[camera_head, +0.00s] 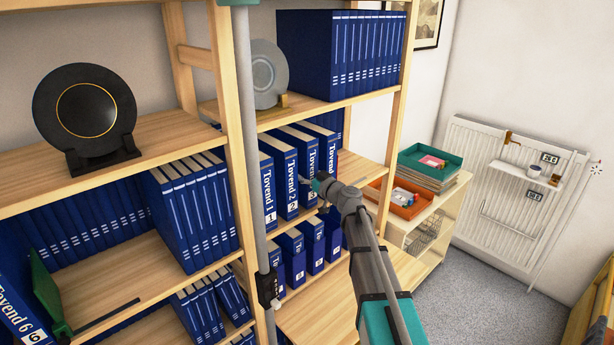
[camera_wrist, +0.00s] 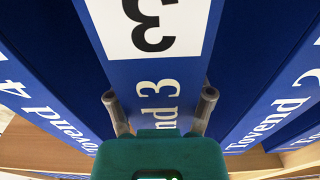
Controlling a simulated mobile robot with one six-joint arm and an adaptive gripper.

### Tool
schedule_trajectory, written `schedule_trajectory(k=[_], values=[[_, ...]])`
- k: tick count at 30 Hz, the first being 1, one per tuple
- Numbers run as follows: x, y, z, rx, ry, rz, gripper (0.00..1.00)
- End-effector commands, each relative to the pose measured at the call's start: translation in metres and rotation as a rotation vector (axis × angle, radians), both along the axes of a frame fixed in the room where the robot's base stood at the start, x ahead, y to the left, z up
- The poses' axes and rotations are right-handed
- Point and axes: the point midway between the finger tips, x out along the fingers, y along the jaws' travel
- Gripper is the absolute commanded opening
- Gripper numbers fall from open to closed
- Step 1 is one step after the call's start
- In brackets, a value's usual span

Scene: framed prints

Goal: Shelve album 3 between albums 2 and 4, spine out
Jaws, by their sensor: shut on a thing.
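Album 3, blue with a white number label, shows its spine in the wrist view (camera_wrist: 158,78) between the two fingers of my gripper (camera_wrist: 160,108). My gripper is shut on it. Album 4 (camera_wrist: 45,100) is to its left and album 2 (camera_wrist: 275,115) to its right in that view, where the lettering is upside down. In the head view, album 2 (camera_head: 291,182) and album 4 (camera_head: 331,152) stand upright on the middle shelf, with album 3 (camera_head: 309,158) between them, spine outward. My gripper (camera_head: 316,184) partly hides the lower spines. Full insertion depth cannot be told.
Album 1 (camera_head: 268,190) stands left of album 2. A shelf post (camera_head: 240,150) is to the left. Album 6 (camera_head: 22,315) is at the lower left, near a green bookend (camera_head: 46,290). Trays (camera_head: 430,165) stand on a low unit to the right.

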Motion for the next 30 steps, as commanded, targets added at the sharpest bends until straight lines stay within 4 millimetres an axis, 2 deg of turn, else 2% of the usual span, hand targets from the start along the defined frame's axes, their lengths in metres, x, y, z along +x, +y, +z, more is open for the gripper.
schedule_trajectory(k=[16, 17, 18, 21, 30], values=[[-0.0001, -0.0001, -0.0034, 0.002, 0.0, 0.0, 0.07], [-0.0001, -0.0001, -0.0034, 0.002, 0.0, 0.0, 0.74], [-0.0001, -0.0001, -0.0034, 0.002, 0.0, 0.0, 0.81], [-0.0001, -0.0001, -0.0036, 0.001, 0.0, 0.0, 1.0], [-0.0002, -0.0001, -0.0039, 0.0, 0.0, 0.0, 1.0]])
